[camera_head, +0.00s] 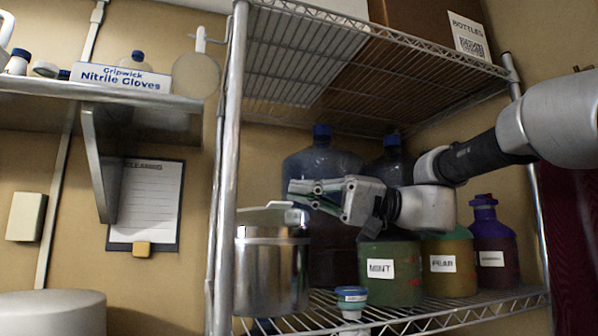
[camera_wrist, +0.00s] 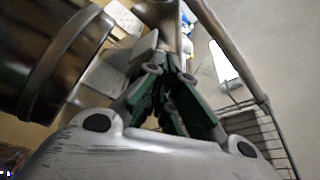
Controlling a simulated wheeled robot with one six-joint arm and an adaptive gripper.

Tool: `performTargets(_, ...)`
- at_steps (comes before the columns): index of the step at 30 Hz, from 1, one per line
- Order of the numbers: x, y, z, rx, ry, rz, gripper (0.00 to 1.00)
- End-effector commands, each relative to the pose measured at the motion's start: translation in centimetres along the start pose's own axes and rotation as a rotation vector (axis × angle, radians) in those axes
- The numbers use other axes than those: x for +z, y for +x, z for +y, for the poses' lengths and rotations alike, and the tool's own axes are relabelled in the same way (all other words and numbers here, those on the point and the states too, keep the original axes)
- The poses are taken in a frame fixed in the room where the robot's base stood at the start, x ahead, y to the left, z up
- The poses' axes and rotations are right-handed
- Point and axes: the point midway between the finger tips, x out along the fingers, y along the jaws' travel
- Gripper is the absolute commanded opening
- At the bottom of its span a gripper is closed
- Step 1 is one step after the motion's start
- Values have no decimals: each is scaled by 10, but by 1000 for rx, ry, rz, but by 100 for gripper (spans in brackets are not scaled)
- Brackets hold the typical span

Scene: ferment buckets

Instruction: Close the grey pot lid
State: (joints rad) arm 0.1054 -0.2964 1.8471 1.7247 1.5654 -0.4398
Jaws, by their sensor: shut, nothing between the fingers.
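The grey metal pot (camera_head: 272,275) stands upright at the left end of the wire shelf in the head view. Its pale grey lid (camera_head: 268,216) shows at the top, partly behind my gripper; I cannot tell how far it is raised from the rim. My gripper (camera_head: 298,192) is just above the right side of the lid, pointing left, with its fingers together and empty. I cannot tell whether it touches the lid. In the wrist view, my closed green-padded fingers (camera_wrist: 165,98) are in the middle. A dark banded cylinder fills the upper left there, perhaps the pot.
Green, mustard and purple bottles (camera_head: 390,275) stand right of the pot, with large blue bottles (camera_head: 322,165) behind. A small blue-capped container (camera_head: 351,297) is at the shelf front. The rack's post (camera_head: 228,150) stands close left of the pot. An upper shelf (camera_head: 330,80) hangs above.

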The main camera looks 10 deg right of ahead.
Motion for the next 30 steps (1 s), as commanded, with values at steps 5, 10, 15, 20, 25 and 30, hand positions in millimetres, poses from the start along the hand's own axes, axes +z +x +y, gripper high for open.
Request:
performTargets(5, 13, -4, 15, 0, 1, -1, 0)
performTargets(10, 20, -7, 25, 0, 1, -1, 0)
performTargets(15, 23, -8, 30, 0, 0, 0, 0)
performTargets(20, 24, -8, 31, 0, -1, -1, 0)
performTargets(25, 24, -8, 31, 1, 0, -1, 0)
performTargets(30, 24, -8, 31, 1, 0, -1, 0)
